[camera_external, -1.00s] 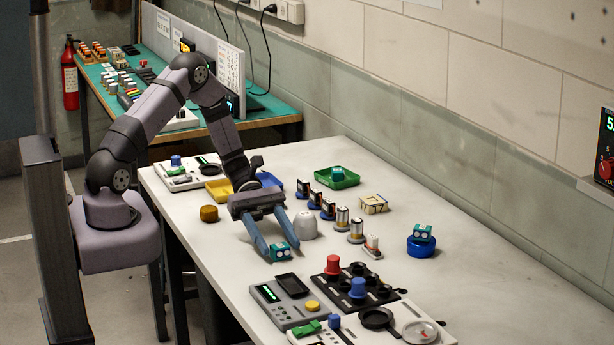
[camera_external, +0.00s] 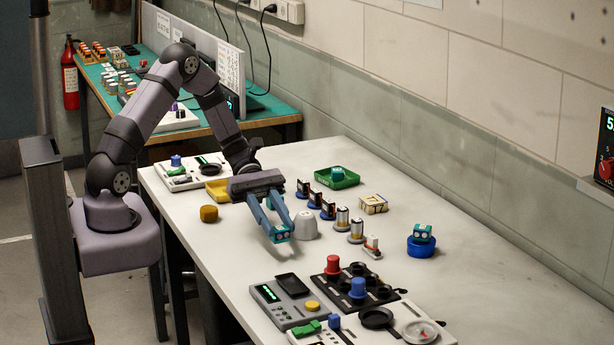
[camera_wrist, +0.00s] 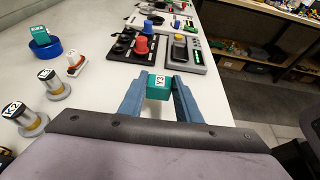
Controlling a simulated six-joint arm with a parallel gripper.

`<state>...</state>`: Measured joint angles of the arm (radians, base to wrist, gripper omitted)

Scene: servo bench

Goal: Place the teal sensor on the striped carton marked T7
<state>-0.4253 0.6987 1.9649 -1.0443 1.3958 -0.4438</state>
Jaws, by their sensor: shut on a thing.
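My gripper (camera_external: 270,232) is shut on a teal sensor (camera_external: 279,234), a small block with two pale round spots on its front. It is held between the blue fingertips, seemingly just above the table. In the wrist view the sensor (camera_wrist: 159,87) shows a white label that seems to read Y3. A cream carton with darker stripes (camera_external: 373,204) stands on the table to the right of my gripper, farther back; its marking is not readable. Another teal sensor (camera_external: 422,232) sits on a round blue stand (camera_external: 420,247), and a teal block (camera_external: 338,173) lies in a green tray (camera_external: 351,181).
A whitish dome (camera_external: 305,226) stands close to the right of my fingers. A row of small labelled posts (camera_external: 342,219) lies between my gripper and the carton. Control panels (camera_external: 290,301) with knobs fill the table's front. Bare tabletop lies right of the carton.

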